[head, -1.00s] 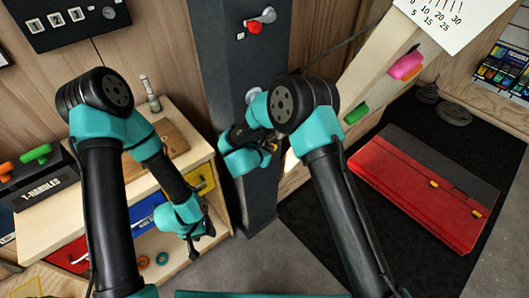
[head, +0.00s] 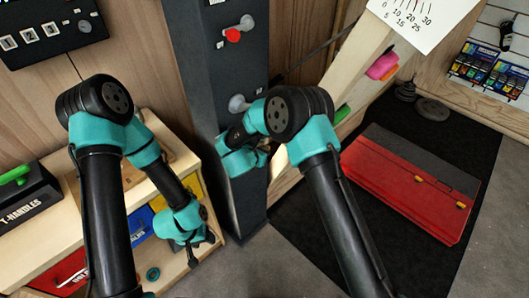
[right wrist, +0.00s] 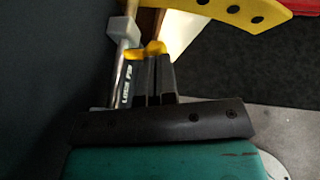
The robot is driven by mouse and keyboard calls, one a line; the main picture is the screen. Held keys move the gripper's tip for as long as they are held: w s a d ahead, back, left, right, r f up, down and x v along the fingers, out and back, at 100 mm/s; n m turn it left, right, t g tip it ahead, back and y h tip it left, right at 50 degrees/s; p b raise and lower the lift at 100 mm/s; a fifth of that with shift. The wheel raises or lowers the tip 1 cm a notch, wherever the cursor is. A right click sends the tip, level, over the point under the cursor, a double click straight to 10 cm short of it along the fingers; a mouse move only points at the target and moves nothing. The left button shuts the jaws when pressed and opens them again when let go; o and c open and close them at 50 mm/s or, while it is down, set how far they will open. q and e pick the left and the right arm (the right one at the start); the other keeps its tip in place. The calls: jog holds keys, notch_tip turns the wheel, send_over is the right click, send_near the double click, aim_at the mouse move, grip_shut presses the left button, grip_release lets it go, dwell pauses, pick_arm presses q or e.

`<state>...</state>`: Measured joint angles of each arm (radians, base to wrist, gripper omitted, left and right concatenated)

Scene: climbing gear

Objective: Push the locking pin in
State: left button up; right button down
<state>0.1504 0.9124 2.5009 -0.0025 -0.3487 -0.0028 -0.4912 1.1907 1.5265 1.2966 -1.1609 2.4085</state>
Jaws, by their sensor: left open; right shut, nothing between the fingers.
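In the right wrist view, a yellow piece (right wrist: 153,48), probably the locking pin's knob, lies right at the fingertips of my right gripper (right wrist: 152,62). My right gripper is shut and appears to touch it, without it between the fingers. A silver rod (right wrist: 118,62) runs through a pale block beside it, next to a partly readable "LOCK" label (right wrist: 126,84). In the head view, my right gripper (head: 264,152) is at the dark post (head: 222,90), and the pin is mostly hidden behind it. My left gripper (head: 195,256) is open and empty, low in front of the drawer cabinet.
A slanted wooden board (head: 370,65) with colored holds rises right of the post. A yellow strip with dark holes (right wrist: 232,12) crosses the top of the right wrist view. A red folded pad (head: 405,190) lies on the black mat. A T-handles box (head: 30,195) stands at left.

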jog(key=shift+w+d+r, duration=0.1)
jog(key=shift+w+d, duration=0.05)
jog(key=shift+w, duration=0.05)
jog(key=v, duration=1.4)
jog(key=shift+s, duration=0.3)
jog(key=shift+f, duration=0.25)
jog(key=d+f+n+g+y, duration=0.1)
jog(key=d+f+n+y, duration=0.2)
jog(key=d+f+n, duration=0.5)
jog(key=d+f+n+g+y, duration=0.1)
jog(key=d+f+n+y, duration=0.25)
jog(key=d+n, duration=0.85)
jog(key=s+d+f+n+g+y, duration=0.1)
jog(key=s+d+f+n+g, duration=0.1)
jog(key=s+n, duration=0.5)
jog(key=s+d+f+n+g+y, duration=0.1)
jog(key=s+d+f+n+g, duration=0.1)
jog(key=s+d+n, duration=0.3)
jog(key=s+d+f+n+g+y, duration=0.2)
jog(key=s+d+f+n+g, duration=0.1)
jog(key=s+n, duration=0.5)
jog(key=shift+s+d+n+g, duration=0.3)
jog(key=shift+s+d+g, duration=0.1)
jog(key=shift+s+d, duration=0.2)
